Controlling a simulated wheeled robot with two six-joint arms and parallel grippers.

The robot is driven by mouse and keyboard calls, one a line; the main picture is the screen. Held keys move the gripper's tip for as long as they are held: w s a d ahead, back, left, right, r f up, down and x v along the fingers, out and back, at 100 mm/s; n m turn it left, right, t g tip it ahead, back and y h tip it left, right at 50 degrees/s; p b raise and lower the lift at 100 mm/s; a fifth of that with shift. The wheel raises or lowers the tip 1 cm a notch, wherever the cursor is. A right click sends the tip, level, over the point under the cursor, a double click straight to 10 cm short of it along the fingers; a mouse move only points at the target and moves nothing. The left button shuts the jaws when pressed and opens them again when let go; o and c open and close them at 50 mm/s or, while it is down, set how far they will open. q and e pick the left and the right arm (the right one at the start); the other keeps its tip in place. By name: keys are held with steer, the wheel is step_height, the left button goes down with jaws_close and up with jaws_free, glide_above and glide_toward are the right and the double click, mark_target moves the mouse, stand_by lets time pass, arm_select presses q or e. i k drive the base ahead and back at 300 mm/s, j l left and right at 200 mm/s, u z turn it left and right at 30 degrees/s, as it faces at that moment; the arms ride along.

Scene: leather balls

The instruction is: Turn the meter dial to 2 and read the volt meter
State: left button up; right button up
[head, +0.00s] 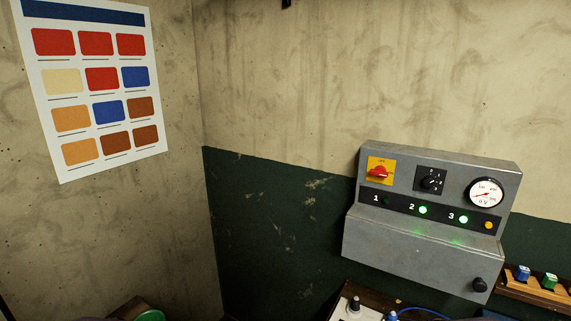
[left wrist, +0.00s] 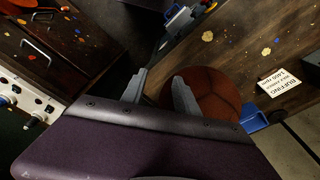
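A grey panel box (head: 420,240) is on the wall at the right of the head view. Its small black meter dial (head: 430,181) has a knob and tiny white marks; which number it points to is too small to tell. The round white volt meter (head: 486,193) is to its right, and its needle cannot be read for certain. A red switch on a yellow plate (head: 379,172) is to the left of the dial. My left gripper (left wrist: 159,88) shows in the left wrist view with fingers apart and nothing between them, away from the panel. My right gripper is not in view.
Green lamps 2 (head: 423,210) and 3 (head: 463,219) are lit; lamp 1 (head: 388,201) looks dark. A brown leather ball (left wrist: 212,92) lies beyond my left fingers, beside a blue object (left wrist: 262,119). A colour chart (head: 95,85) hangs on the left wall.

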mark_target(429, 181)
steer(key=z, duration=1.4)
